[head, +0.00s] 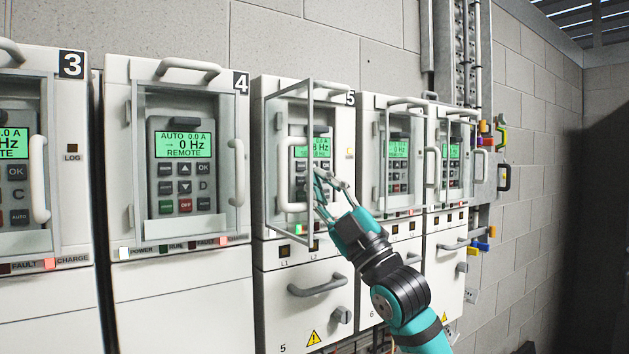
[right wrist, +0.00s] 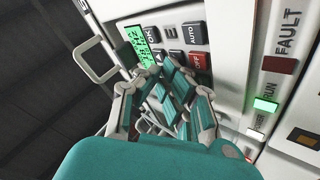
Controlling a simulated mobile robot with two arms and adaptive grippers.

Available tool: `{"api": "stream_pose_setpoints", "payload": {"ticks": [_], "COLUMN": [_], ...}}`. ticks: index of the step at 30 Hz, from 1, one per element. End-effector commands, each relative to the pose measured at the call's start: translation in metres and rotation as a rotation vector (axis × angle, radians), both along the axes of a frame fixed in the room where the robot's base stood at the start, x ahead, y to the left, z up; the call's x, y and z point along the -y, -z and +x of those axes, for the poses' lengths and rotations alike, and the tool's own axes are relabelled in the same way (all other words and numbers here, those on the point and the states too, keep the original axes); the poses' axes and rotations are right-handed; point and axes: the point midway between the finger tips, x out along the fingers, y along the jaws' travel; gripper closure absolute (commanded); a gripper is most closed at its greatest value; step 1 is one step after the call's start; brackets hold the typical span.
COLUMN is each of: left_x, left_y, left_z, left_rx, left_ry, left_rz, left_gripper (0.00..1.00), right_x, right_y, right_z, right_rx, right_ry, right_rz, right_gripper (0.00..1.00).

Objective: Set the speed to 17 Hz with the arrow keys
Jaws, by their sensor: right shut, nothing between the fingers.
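Drive cabinet 5 (head: 336,110) stands mid-row with its clear door (head: 310,95) swung open. Its green display (head: 322,149) is partly hidden; a figure ending in "8 Hz" shows. In the right wrist view the display (right wrist: 138,44) is too oblique to read. My right gripper (head: 322,178) is shut and empty, its fingertips in front of drive 5's keypad. In the right wrist view the fingers cover part of the keypad; OK, E, AUTO and the red OFF key (right wrist: 197,61) show beside them. An arrow key (right wrist: 158,56) shows just beyond the fingertips. Whether they touch a key cannot be told.
Drive 4 (head: 118,85) on the left has its door shut and reads 0 Hz, REMOTE. Drive 3 (head: 14,60) stands at the far left; more drives stand right of 5. In the right wrist view a green RUN lamp (right wrist: 266,104) is lit and a pale handle (right wrist: 92,62) sticks out.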

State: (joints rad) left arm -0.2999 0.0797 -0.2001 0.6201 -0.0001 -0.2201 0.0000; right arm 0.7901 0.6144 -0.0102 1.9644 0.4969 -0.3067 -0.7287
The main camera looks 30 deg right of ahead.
Motion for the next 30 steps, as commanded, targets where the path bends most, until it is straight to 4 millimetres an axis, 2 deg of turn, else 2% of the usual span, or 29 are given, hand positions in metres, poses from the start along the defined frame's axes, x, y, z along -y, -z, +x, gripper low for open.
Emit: {"api": "stream_pose_setpoints", "payload": {"ticks": [13,23,30], "left_x": [0.000,0.000,0.000], "left_y": [0.000,0.005,0.005], "left_z": [0.000,0.000,0.000], "left_rx": [0.000,0.000,0.000], "left_ry": [0.000,0.000,0.000], "left_rz": [0.000,0.000,0.000], "left_gripper": [0.80,0.80,0.80], "right_x": [0.000,0.001,0.001], "right_y": [0.000,0.002,0.001], "right_z": [0.001,-0.012,-0.014], "right_rx": [-0.001,-0.001,-0.001], "right_ry": [0.000,0.000,0.000], "right_rz": [0.000,-0.001,0.000], "right_gripper": [1.00,1.00,1.00]}}
